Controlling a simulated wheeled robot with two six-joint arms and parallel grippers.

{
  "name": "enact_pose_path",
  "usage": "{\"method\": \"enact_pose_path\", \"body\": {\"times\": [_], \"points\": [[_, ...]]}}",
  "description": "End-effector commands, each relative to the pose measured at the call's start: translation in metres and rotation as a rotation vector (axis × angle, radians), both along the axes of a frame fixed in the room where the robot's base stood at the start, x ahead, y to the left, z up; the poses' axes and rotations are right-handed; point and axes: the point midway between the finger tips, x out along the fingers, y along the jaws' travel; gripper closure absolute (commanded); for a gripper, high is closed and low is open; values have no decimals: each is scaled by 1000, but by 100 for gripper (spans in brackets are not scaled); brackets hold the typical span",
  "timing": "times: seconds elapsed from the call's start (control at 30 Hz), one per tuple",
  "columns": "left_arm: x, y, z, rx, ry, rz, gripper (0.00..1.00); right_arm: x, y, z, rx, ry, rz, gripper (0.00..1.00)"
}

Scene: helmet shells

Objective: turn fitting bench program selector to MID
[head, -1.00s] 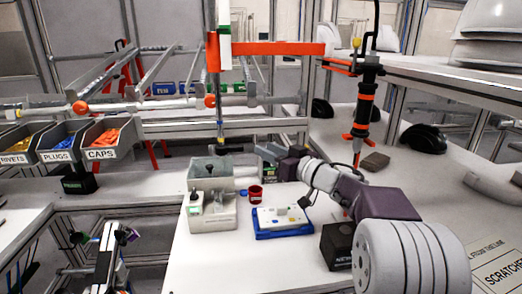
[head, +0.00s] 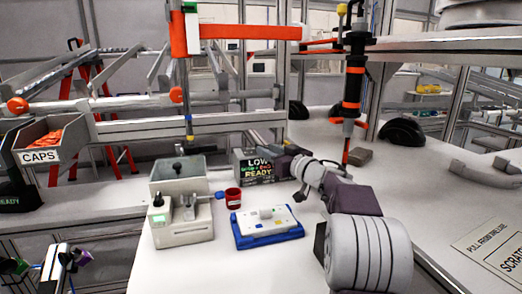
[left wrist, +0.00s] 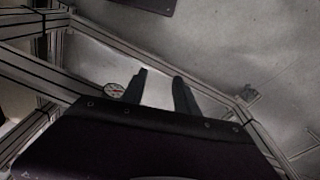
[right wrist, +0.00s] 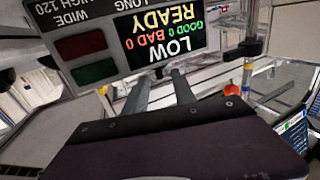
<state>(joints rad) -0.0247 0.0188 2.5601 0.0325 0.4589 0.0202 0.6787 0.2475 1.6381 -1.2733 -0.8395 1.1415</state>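The fitting bench's display box (head: 253,171) stands at the back of the bench and reads LOW and READY, with good and bad counts at 0. It also shows upside down and close up in the right wrist view (right wrist: 165,38). My right gripper (right wrist: 160,84) has its fingers apart at the edge of the display box. A small dark piece (right wrist: 158,72) shows near the fingertips; I cannot tell whether it is the selector or whether they touch it. In the head view, my right gripper partly covers the box's right side. My left gripper (left wrist: 158,80) is open and empty, away from the bench.
A grey fixture (head: 183,220), a red cup (head: 233,198) and a white block on a blue base (head: 268,228) stand on the bench. An orange-banded tool (head: 352,90) hangs at right. A CAPS bin (head: 40,143) is at left. Bare white bench top lies in front.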

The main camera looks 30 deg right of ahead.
Motion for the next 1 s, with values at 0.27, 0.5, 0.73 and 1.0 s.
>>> {"method": "enact_pose_path", "body": {"times": [0.27,0.5,0.73,1.0], "points": [[0,0,-4,0,0,0,64,40,5,-1,0,1,1,68],[0,0,-4,0,0,0,64,43,5,0,0,1,0,68],[0,0,-4,0,0,0,64,43,5,0,0,1,0,100],[0,0,-9,0,0,0,64,43,6,0,-2,-6,-46,100]]}}
